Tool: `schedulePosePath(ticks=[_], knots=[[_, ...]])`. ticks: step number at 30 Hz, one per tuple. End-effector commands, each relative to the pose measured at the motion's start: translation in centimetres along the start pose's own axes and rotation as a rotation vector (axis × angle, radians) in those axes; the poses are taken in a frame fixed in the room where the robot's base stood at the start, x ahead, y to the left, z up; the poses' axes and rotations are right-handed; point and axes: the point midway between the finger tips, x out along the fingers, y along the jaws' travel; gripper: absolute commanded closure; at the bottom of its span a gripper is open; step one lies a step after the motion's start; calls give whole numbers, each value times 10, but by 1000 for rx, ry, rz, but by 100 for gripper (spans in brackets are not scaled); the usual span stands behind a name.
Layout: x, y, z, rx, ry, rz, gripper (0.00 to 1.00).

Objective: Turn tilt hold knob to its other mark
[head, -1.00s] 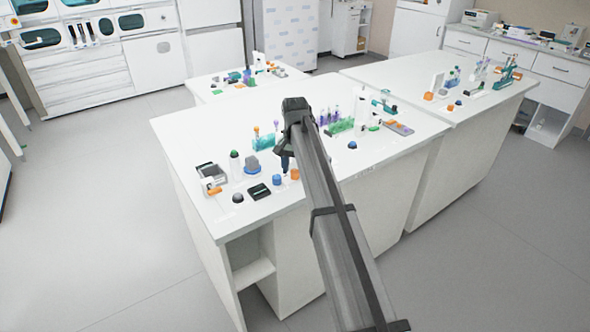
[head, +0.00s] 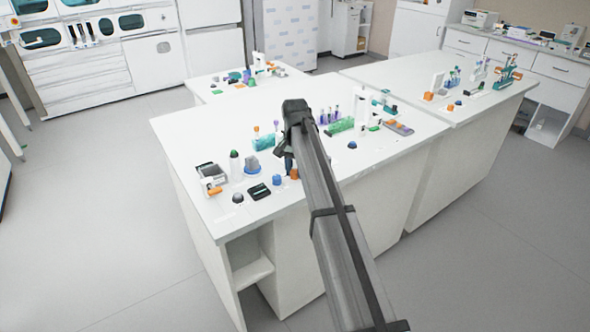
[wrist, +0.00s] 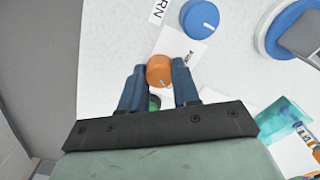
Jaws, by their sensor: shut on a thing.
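An orange round knob (wrist: 160,70) sits between the two blue fingertips of my gripper (wrist: 158,68) in the wrist view. My gripper is shut on the orange knob, with a finger on each side of it. A white label plate (wrist: 180,45) lies by the knob; its text is too small to read. A blue round knob (wrist: 200,18) with a white pointer line stands just beyond, clear of the fingers. In the head view the orange knob (head: 294,174) and the blue knob (head: 277,180) are near the bench's front edge, with my gripper (head: 288,165) at the orange one.
A green piece (wrist: 154,102) shows between my fingers, nearer the palm. A blue-rimmed round item (wrist: 272,35) and a teal clear rack (wrist: 280,120) lie to the right in the wrist view. A black box (head: 258,191) and a grey tray (head: 208,172) stand left on the white bench (head: 180,135).

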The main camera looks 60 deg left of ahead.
Motion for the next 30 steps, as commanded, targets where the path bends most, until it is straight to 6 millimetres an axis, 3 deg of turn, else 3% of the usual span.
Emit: schedulePosePath(ticks=[13, 30], knots=[[0, 0, 0, -123, 0, 0, 100], [0, -1, 0, -641, 0, 0, 100]])
